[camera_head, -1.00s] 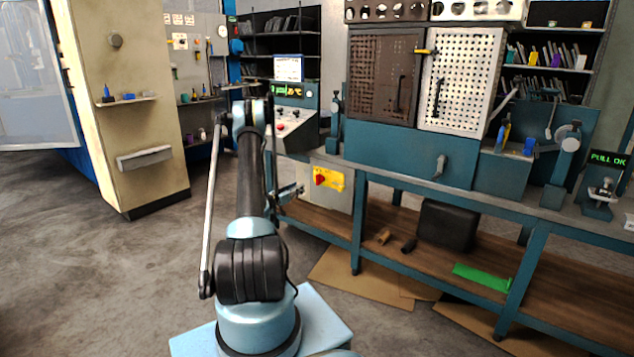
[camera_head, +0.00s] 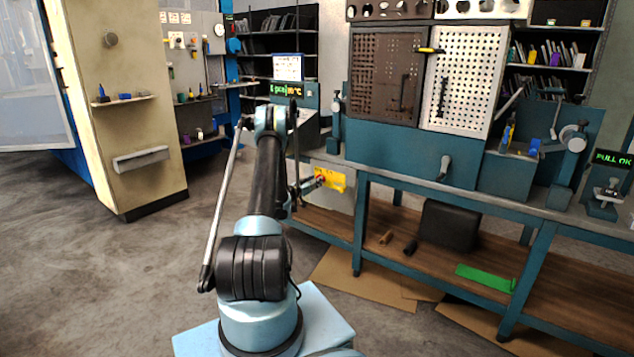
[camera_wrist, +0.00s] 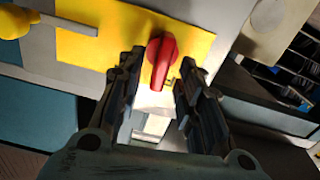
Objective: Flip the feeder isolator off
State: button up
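The feeder isolator is a red rotary handle (camera_wrist: 160,62) on a yellow plate (camera_wrist: 100,45) in the wrist view. In the head view the yellow plate (camera_head: 331,180) is on the grey panel at the bench's left end, and the handle is partly covered by my gripper (camera_head: 308,187). In the wrist view my gripper (camera_wrist: 160,80) is open, with one finger on each side of the red handle. The handle's long side runs nearly in line with the fingers, slightly tilted. I cannot tell whether the fingers touch it.
A yellow round part with a grey bar (camera_wrist: 68,24) lies at the plate's upper left in the wrist view. The bench (camera_head: 400,182) carries a cabinet with a perforated white door (camera_head: 462,80). Brown sheets (camera_head: 350,280) lie on the floor. Open floor lies to the left.

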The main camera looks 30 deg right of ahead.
jog(key=shift+x, duration=1.6)
grip_shut()
jog(key=shift+a, duration=0.1)
